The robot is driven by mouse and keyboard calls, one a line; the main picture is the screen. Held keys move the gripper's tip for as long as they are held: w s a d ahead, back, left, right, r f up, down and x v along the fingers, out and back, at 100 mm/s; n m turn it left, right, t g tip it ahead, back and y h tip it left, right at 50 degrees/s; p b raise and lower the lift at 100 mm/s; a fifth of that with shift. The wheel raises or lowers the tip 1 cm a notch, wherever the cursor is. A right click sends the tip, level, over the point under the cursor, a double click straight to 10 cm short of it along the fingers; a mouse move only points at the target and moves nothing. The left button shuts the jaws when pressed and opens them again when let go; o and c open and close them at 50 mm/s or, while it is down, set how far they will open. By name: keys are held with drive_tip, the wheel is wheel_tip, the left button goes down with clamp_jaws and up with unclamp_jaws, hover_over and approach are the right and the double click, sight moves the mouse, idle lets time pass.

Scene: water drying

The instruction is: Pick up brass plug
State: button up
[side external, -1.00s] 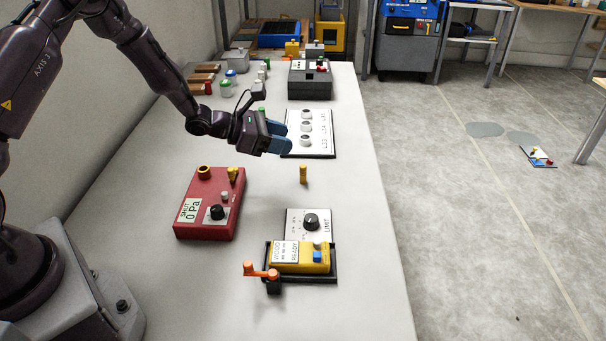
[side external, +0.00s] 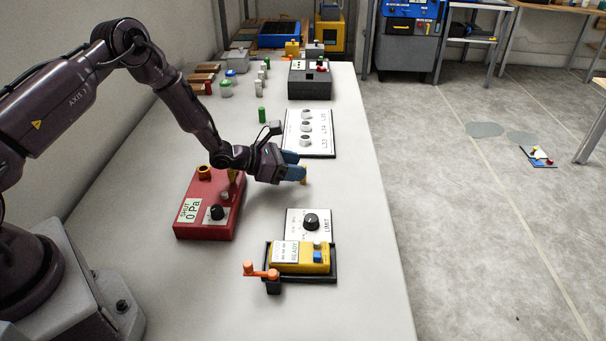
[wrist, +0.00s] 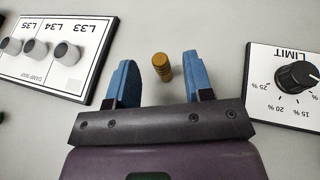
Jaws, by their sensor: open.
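The brass plug (wrist: 162,67) is a small upright cylinder on the white table. In the wrist view it stands between the tips of the two blue fingers, nearer the right finger, with gaps on both sides. In the side view my gripper (side external: 296,170) reaches it from the left, low over the table. The plug (side external: 303,181) is partly hidden there behind a finger. My gripper (wrist: 160,75) is open and holds nothing.
A red box reading SHUT 0 Pa (side external: 192,225) lies left of my gripper. The LIMIT dial panel (side external: 293,228) and a yellow device (side external: 285,266) in a black tray are nearer the camera. The L33–L35 panel (side external: 322,146) lies behind. A green cylinder (side external: 262,115) stands on the table.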

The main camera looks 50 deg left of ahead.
drive_tip(key=x, duration=0.4)
drive_tip(key=shift+w+d, duration=0.15)
drive_tip(key=shift+c, duration=0.5)
clamp_jaws()
